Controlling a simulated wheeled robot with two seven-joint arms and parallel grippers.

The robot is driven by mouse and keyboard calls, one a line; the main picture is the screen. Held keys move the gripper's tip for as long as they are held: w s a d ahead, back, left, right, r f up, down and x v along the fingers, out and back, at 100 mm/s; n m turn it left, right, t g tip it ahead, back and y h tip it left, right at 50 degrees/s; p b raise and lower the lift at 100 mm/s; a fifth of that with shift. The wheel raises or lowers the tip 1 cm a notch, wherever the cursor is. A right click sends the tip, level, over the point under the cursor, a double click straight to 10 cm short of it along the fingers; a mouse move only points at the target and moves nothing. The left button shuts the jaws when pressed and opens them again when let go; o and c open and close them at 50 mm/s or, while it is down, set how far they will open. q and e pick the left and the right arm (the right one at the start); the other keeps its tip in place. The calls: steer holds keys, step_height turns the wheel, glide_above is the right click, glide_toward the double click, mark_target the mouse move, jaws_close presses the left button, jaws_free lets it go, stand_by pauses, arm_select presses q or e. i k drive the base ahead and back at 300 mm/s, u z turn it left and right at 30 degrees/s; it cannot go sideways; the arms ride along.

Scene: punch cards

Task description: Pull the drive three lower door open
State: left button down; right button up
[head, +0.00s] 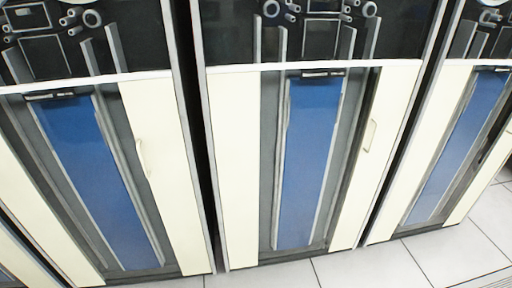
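Several tall drive cabinets stand side by side, each with a cream lower door carrying a blue panel in a grey frame. I cannot tell which one is drive three. The middle lower door (233,160) looks closed, with a pale handle (370,135) on its right side. The left lower door (165,165) also looks closed, with a similar handle (143,158). The right lower door (405,165) looks closed and is cut off by the picture's right edge. Neither of my grippers is in view.
Above the doors are dark upper sections with reels and grey tape channels (310,35). Narrow dark gaps separate the cabinets. Light floor tiles (370,268) show as clear floor at the bottom right. Part of another cabinet (25,262) shows at the lower left.

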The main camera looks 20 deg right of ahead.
mark_target(234, 90)
steer(key=u, duration=0.1)
steer(key=k, duration=0.4)
steer(key=z, duration=0.9)
steer(key=i, duration=0.95)
steer(key=z, duration=0.3)
